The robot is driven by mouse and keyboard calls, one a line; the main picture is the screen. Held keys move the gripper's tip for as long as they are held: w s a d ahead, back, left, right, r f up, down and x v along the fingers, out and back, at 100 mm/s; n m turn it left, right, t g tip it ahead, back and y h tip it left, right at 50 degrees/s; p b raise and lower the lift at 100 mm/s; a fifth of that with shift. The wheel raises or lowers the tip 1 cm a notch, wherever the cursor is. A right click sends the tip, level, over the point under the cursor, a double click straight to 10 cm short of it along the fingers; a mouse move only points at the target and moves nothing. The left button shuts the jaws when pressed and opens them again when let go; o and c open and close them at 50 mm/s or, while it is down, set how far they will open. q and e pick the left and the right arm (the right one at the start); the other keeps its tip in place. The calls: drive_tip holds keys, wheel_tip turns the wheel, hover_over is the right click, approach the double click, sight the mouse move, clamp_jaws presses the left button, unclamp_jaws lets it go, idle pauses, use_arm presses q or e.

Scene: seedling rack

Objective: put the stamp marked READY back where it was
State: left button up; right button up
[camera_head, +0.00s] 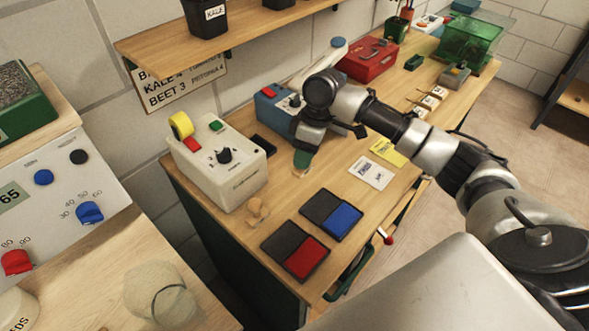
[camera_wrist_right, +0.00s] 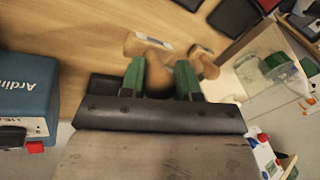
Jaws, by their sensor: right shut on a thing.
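My right gripper (camera_head: 303,165) reaches over the bench with its green fingers pointing down, just right of the white machine. In the wrist view my right gripper (camera_wrist_right: 160,75) is shut on a wooden stamp (camera_wrist_right: 157,82), whose rounded handle sits between the green fingers. Its base shows beyond the fingertips; I cannot tell whether it touches the bench, and no READY mark is legible. A second wooden stamp (camera_head: 257,211) stands on the bench in front of the white machine; it also shows beside the fingers in the wrist view (camera_wrist_right: 208,68). My left gripper is not in view.
A red ink pad (camera_head: 306,258) and a blue ink pad (camera_head: 343,217) lie open near the front edge. The white machine (camera_head: 240,178) and blue box (camera_head: 266,105) stand behind. A white card (camera_head: 371,173) and yellow card (camera_head: 388,152) lie right. Bare wood surrounds the gripper.

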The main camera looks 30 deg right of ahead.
sight(295, 174)
drive_tip(key=shift+w+a+f, duration=0.25)
drive_tip(key=shift+a+f, duration=0.6)
drive_tip(key=shift+a, duration=0.3)
wheel_tip(295, 174, down, 3)
drive_tip(key=shift+f+p, duration=0.15)
drive_tip(key=shift+p, duration=0.45)
drive_tip(key=shift+f, duration=0.25)
drive_tip(key=shift+f, duration=0.1)
drive_tip(key=o, duration=0.8)
